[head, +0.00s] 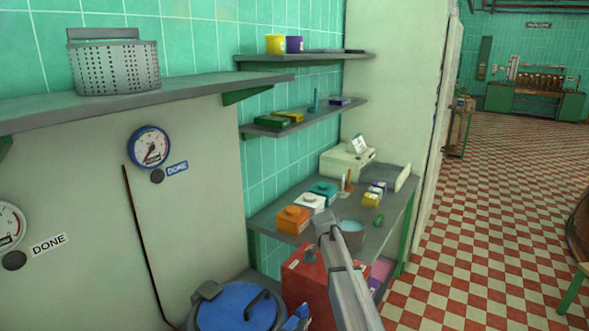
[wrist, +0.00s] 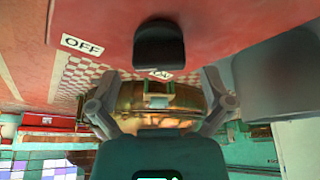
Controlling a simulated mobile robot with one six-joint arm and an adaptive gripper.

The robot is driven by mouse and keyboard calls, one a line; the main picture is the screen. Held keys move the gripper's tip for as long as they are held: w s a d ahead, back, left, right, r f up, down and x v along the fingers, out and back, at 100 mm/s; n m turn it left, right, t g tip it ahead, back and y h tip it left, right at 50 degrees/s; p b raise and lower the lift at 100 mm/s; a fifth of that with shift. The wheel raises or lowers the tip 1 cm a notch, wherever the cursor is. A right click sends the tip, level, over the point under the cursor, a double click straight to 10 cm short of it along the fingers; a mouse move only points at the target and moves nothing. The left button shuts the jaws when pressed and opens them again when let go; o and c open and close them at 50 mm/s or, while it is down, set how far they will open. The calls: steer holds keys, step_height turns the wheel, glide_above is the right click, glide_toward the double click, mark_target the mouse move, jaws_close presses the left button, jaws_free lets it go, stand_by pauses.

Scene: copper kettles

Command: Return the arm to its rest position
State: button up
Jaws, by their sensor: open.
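My gripper (wrist: 158,106) shows in the wrist view with its two grey fingers spread wide. It is open, and nothing is held between the fingers. Beyond them, a copper vessel (wrist: 158,124) shows in the gap, apart from the fingers. In the head view, my grey arm rises from the bottom edge in front of the shelf bench (head: 268,222). I cannot make out the fingers in that view.
A red surface with a black knob (wrist: 158,45) and an OFF label (wrist: 83,46) fills the wrist view's top. In the head view, a red box (head: 300,283) and blue-lidded container (head: 236,305) stand low near my arm. The checkered floor (head: 480,240) at right is mostly clear.

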steer(key=shift+r+p, duration=3.8)
steer(key=shift+r, duration=0.3)
steer(key=shift+r+p, duration=0.5)
steer(key=shift+f, duration=0.15)
